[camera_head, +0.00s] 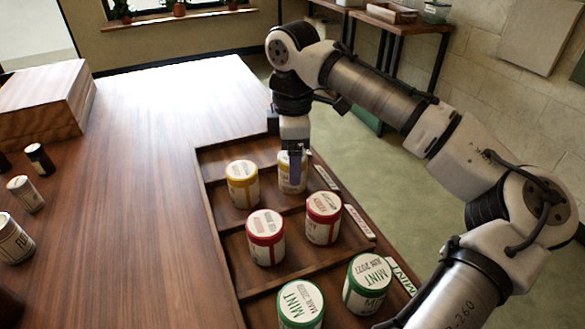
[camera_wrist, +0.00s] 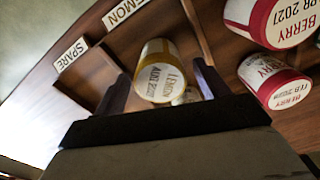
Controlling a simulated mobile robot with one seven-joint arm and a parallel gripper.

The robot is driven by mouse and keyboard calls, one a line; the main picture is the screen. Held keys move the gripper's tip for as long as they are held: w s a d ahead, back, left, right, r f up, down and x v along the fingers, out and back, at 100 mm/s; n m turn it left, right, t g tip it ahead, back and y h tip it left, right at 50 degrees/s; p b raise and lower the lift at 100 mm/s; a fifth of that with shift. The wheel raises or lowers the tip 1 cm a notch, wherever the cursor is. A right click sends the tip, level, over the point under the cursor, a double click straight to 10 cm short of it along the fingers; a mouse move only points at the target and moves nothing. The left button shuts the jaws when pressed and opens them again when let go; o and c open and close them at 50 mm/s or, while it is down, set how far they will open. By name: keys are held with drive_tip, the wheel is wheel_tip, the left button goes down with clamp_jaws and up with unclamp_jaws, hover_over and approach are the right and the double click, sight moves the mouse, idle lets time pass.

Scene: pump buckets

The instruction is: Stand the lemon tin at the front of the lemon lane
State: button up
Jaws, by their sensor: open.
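Two yellow-banded lemon tins stand in the lemon lane in the head view. One lemon tin (camera_head: 242,186) is farther in. The other lemon tin (camera_head: 291,182) is nearer the label end, upright, partly hidden by my gripper (camera_head: 295,165). In the wrist view a lemon tin (camera_wrist: 158,72) shows its lid, marked LEMON and a date, between the two spread fingers of my gripper (camera_wrist: 161,72). The fingers are open and I see no clear contact. The lemon lane label (camera_wrist: 124,12) is near the tin.
The wooden tray (camera_head: 222,250) also holds two red berry tins (camera_head: 265,238) and two green mint tins (camera_head: 367,284) in neighbouring lanes. The SPARE label (camera_wrist: 70,54) marks another lane. Several jars (camera_head: 25,193) and a wooden box (camera_head: 45,100) stand left. The table's middle is clear.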

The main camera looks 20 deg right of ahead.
wheel_tip(320, 180, up, 8)
drive_tip(key=shift+p, duration=0.4)
drive_tip(key=shift+s, duration=0.1)
